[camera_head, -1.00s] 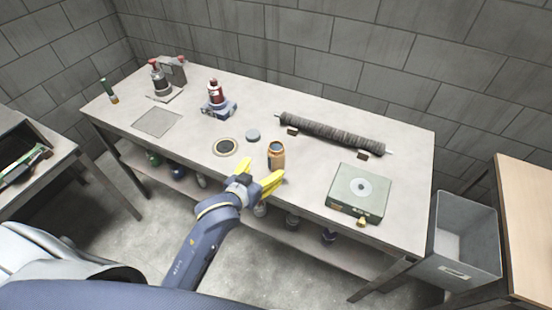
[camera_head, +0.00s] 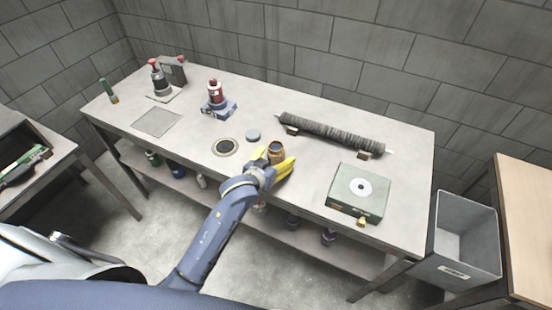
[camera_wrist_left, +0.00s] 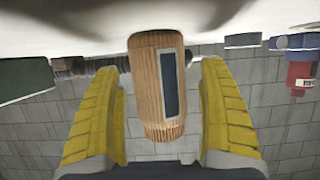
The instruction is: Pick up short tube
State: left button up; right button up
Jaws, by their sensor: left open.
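The short tube (camera_head: 276,150) is a copper-brown upright cylinder with a dark opening, near the front edge of the table in the head view. My left gripper (camera_head: 275,163) has yellow fingers and reaches it from the front. In the left wrist view the short tube (camera_wrist_left: 157,85) shows ribbed sides and a dark panel. It lies between the two open yellow fingers of my left gripper (camera_wrist_left: 160,110), with a visible gap on each side. The fingers partly hide the tube's lower part in the head view. My right gripper is not in view.
A long dark mesh roll (camera_head: 330,133) lies on supports behind and to the right. A green box (camera_head: 345,200) with a round plate stands at the right. A grey bin (camera_head: 465,235) stands beyond the table.

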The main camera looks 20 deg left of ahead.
pick_arm(q)
jog(key=shift+w+f, duration=0.1)
jog(key=shift+w, duration=0.1)
jog(key=c, duration=1.3)
